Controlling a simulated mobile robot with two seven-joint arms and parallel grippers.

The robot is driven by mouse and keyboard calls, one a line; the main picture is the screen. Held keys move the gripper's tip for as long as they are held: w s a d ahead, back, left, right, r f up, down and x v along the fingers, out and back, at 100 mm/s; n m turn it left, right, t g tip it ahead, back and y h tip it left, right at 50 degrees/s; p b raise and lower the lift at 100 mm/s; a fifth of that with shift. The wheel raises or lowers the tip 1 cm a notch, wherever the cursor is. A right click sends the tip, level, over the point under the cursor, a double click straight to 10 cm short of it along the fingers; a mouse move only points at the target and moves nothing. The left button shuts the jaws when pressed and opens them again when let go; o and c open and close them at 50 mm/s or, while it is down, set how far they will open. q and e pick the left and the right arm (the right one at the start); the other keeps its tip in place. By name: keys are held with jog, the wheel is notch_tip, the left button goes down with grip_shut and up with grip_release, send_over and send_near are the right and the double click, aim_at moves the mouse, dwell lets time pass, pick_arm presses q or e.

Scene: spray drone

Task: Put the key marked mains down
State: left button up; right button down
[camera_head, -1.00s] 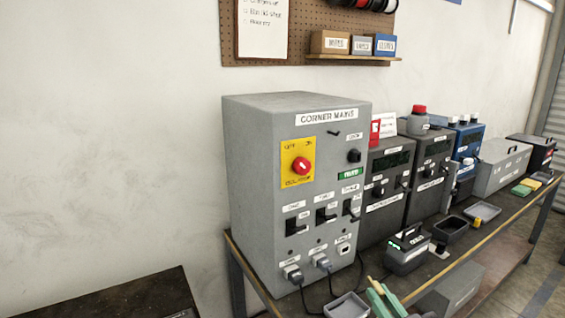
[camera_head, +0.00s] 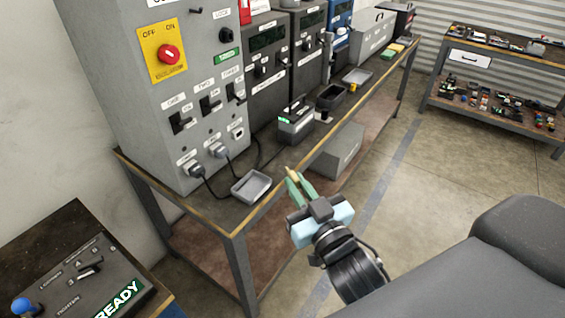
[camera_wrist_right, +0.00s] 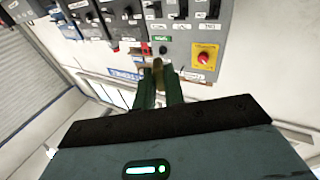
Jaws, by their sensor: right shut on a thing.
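My right gripper (camera_head: 296,184) is in the head view, in front of the bench's front edge, to the right of a small grey tray (camera_head: 251,187). Its green fingers are shut on a small brass-coloured piece, which looks like the key (camera_head: 292,173); no marking on it can be read. In the right wrist view the key (camera_wrist_right: 158,68) shows between the fingertips, partly hidden by them. The grey corner mains cabinet (camera_head: 190,75) stands behind the tray, with a red knob (camera_head: 168,54) on a yellow plate. My left gripper is not in view.
Cables run from the cabinet's sockets. A panel reading READY (camera_head: 85,262) is at lower left. Open floor lies right of the bench.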

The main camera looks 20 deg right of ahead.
jog(key=a+r+n+g+y, duration=0.4)
jog(key=a+n+y, duration=0.3)
jog(key=a+y, duration=0.4)
jog(key=a, duration=0.3)
jog(key=shift+r+n+y, duration=0.3)
jog(key=shift+r+y, duration=0.05)
jog(key=shift+y, duration=0.05)
